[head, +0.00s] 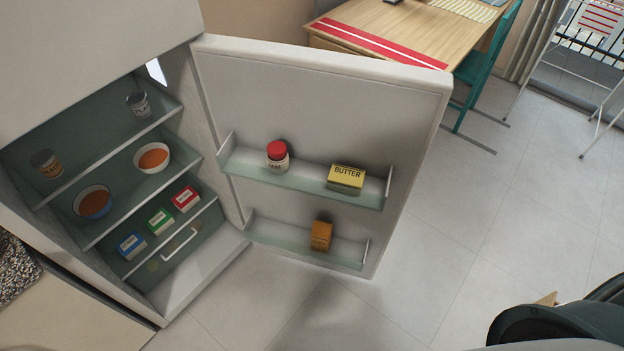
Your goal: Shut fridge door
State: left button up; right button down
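The fridge door (320,100) stands wide open, swung out to the right of the fridge body (75,50), its inner side facing me. Its upper shelf holds a red-lidded jar (278,158) and a yellow butter box (346,178). Its lower shelf holds an orange-brown box (321,235). Inside the fridge are two bowls, one white (152,157) and one blue (93,202), two small containers above them, and several small cartons (161,221) on the lower shelf. Neither of my grippers is in the head view.
A wooden table (400,35) with a red runner stands behind the door, with a teal chair (482,65) beside it. A white rack (595,75) is at the upper right. A dark rounded object (560,325) is at the lower right. Tiled floor (470,225) is clear right of the door.

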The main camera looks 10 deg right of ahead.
aim_at(381, 118)
jog(key=i+l+u, duration=0.25)
jog(key=l, duration=0.25)
jog(key=l+u, duration=0.25)
jog(key=l, duration=0.25)
jog(key=l+u, duration=0.3)
jog(key=l, duration=0.25)
jog(key=l+u, duration=0.25)
jog(key=l, duration=0.3)
jog(key=l+u, duration=0.25)
jog(key=l, duration=0.3)
jog(key=k+l+u, duration=0.25)
jog(key=l, duration=0.25)
jog(key=l+u, duration=0.3)
jog(key=l, duration=0.25)
jog(key=l+u, duration=0.2)
jog(key=l, duration=0.25)
jog(key=k+l+u, duration=0.1)
jog(key=l+u, duration=0.15)
jog(key=l, duration=0.15)
jog(key=k+l+u, duration=0.2)
jog(key=l, duration=0.2)
jog(key=i+l+u, duration=0.1)
jog(key=l, duration=0.15)
jog(key=l+u, duration=0.15)
jog(key=i+l, duration=0.05)
jog(key=l, duration=0.05)
